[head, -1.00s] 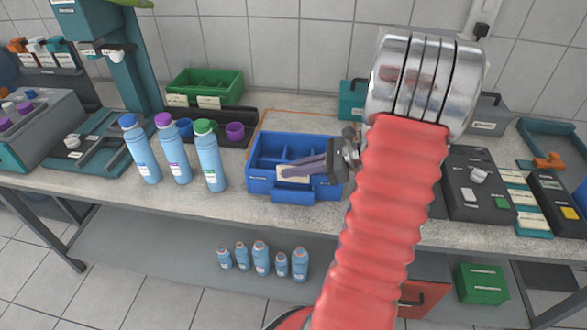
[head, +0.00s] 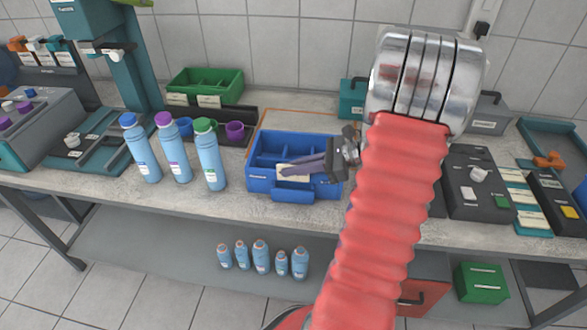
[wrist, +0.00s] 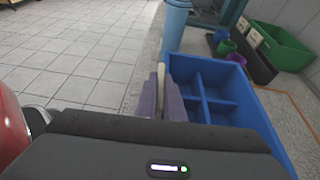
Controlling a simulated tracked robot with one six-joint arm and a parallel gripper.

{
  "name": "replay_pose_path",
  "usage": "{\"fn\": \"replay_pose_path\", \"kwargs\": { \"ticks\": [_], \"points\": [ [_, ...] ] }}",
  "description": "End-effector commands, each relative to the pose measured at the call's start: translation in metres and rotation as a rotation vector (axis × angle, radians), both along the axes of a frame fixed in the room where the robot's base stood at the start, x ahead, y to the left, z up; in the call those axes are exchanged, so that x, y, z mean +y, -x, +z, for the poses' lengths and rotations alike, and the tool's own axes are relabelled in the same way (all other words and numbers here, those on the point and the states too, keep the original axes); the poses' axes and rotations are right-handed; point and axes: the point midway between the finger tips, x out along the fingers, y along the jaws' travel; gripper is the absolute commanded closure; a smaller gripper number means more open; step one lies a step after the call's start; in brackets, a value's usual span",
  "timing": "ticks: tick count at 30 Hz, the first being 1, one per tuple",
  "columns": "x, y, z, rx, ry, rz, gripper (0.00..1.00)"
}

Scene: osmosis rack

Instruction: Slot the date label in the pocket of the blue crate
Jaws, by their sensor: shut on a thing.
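The blue crate (head: 258,184) stands at the bench's front edge, with several inner compartments and a pocket (head: 293,196) on its front wall. My gripper (head: 293,168) reaches in from the right with its purple fingers in front of that wall. It is shut on the cream date label (head: 290,177), which shows just above the pocket. I cannot tell whether the label touches the pocket. In the wrist view, the label (wrist: 161,77) stands edge-on between the fingers (wrist: 164,104), beside the blue crate (wrist: 232,92).
Several blue bottles (head: 175,155) stand left of the crate. A green crate (head: 205,85) and a purple cup (head: 235,130) are behind them. A black device (head: 478,190) is at the right. Several smaller bottles (head: 261,257) stand on the lower shelf.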

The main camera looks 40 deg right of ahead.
Motion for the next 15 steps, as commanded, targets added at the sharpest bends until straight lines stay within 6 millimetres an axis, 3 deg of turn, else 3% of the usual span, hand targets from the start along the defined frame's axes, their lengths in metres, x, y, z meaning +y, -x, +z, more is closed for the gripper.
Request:
{"fn": "replay_pose_path", "kwargs": {
  "ticks": [11, 12, 15],
  "points": [
    [-0.0001, 0.0, 0.0009, 0.0, 0.0, 0.0, 1.0],
    [-0.0001, 0.0, 0.0009, 0.0, 0.0, 0.0, 0.9],
    [-0.0001, 0.0, 0.0009, 0.0, 0.0, 0.0, 0.83]
  ]
}}
